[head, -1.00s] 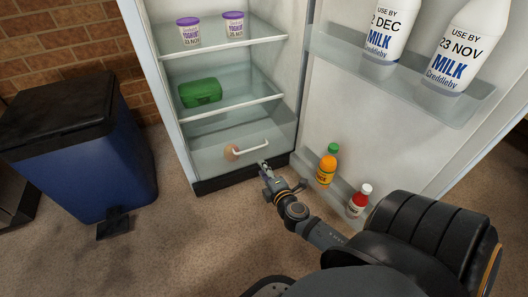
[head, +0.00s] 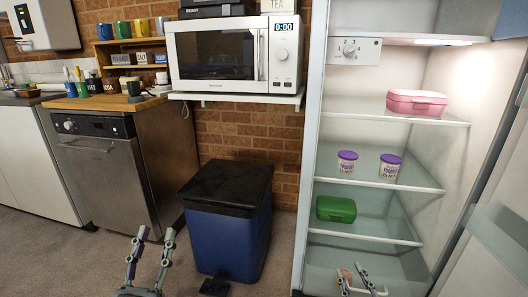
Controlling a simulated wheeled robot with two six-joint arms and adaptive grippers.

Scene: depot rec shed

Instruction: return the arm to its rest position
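My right gripper (head: 351,272) is at the bottom edge, in front of the fridge's clear bottom drawer (head: 319,278). Its fingers are apart and I see nothing held. The rest of both arms is out of view. A small brownish item, partly hidden, shows in the drawer behind the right gripper.
The open fridge holds a green box (head: 336,209), two yoghurt pots (head: 347,162) and a pink box (head: 416,102). The blue bin (head: 226,240) stands left of it. A microwave (head: 232,54) sits on a wall shelf, with a dishwasher (head: 98,178) at left.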

